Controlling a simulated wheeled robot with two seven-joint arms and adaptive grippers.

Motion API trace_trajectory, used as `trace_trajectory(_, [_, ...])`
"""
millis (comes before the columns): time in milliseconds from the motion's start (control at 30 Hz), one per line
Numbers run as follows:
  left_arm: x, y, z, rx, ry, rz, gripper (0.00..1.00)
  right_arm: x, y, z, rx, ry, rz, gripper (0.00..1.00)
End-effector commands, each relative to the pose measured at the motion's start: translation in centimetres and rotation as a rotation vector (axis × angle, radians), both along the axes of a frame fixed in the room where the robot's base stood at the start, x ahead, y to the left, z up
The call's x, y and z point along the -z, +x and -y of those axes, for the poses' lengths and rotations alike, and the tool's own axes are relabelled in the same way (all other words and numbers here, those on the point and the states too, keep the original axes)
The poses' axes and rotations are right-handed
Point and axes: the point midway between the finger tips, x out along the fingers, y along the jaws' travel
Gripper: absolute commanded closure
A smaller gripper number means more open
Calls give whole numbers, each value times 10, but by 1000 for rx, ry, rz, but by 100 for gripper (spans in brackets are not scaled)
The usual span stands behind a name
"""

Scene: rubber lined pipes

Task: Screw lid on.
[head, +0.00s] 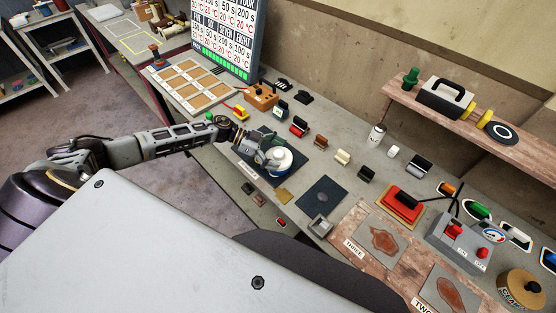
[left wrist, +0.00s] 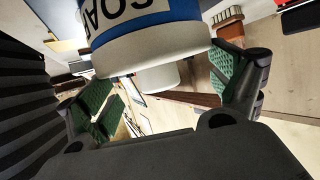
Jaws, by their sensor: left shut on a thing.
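A white round container with a blue band (head: 281,161) is on a dark mat at the middle of the bench in the head view. My left gripper (head: 266,151) is at it, and its arm comes in from the left. My left gripper is shut on the white container; the exact contact is partly hidden. I cannot tell which part is the lid. My right gripper is not seen.
A second dark mat (head: 321,195) lies to the right. A small white bottle (head: 376,135), a white cap (head: 393,151) and several small blocks stand behind. A red-topped press (head: 402,203) and a grey switch box (head: 459,242) are further right. A wooden shelf (head: 455,118) runs along the wall.

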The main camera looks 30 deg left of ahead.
Motion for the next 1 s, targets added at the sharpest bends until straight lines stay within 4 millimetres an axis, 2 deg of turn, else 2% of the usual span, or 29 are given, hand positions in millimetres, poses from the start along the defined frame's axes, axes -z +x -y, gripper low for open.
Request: trace_trajectory(1000, [2,0,0,193,1,0,45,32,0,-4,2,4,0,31])
